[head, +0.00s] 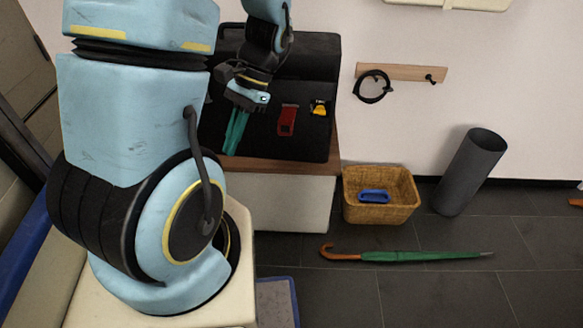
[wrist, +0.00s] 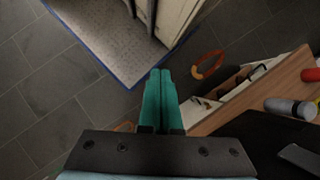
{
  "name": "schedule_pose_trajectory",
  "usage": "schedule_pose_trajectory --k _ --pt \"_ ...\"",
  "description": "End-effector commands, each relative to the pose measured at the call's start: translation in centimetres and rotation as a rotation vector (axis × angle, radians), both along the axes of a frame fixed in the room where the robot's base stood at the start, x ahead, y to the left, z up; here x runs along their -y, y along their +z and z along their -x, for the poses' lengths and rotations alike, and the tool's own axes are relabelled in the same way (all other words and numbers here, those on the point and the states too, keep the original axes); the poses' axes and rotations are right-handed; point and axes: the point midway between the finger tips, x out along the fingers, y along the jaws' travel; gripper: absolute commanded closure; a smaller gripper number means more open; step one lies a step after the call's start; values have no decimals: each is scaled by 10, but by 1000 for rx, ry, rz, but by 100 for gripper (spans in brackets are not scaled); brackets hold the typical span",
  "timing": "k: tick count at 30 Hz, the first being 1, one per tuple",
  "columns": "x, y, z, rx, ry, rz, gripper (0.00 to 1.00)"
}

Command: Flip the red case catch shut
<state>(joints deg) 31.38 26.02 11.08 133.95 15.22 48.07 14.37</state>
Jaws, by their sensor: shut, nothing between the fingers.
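The red case catch (head: 287,120) is a small red piece on the front of the black case (head: 309,148), which stands on a wood-topped cabinet. It looks unfastened or shut; I cannot tell which at this size. My gripper (head: 232,148) hangs to the left of the catch in the head view, apart from it, with its teal fingers pointing down. The fingers also show in the wrist view (wrist: 160,75), pressed together with nothing between them.
A yellow and black piece (head: 320,108) sits right of the catch. A wicker basket (head: 381,211) with a blue item, a green umbrella (head: 420,256) and a dark cylinder (head: 469,172) are on the floor at right. The wrist view shows a grey cylindrical item (wrist: 290,107) on the wooden top.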

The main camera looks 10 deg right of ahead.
Motion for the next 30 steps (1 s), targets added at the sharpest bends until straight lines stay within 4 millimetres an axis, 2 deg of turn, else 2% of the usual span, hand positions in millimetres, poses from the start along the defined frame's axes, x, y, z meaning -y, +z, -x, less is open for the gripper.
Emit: schedule_pose_trajectory --k 1,3,8,12,14,18,24,27,30 --pt "1 -44 0 -77 -103 -74 100" --pt "-1 -71 -2 -178 -234 -182 100" --pt "1 -122 -19 -386 -506 -467 100" --pt "21 -157 -41 -536 -706 -765 100" --pt "37 -169 -51 -587 -773 -905 100" --pt "88 -194 -65 -668 -881 -1247 100" --pt "162 -217 -60 -691 -913 -1631 100" --pt "185 -222 -54 -685 -905 -1737 100" --pt "196 -223 -51 -678 -898 -1787 100"
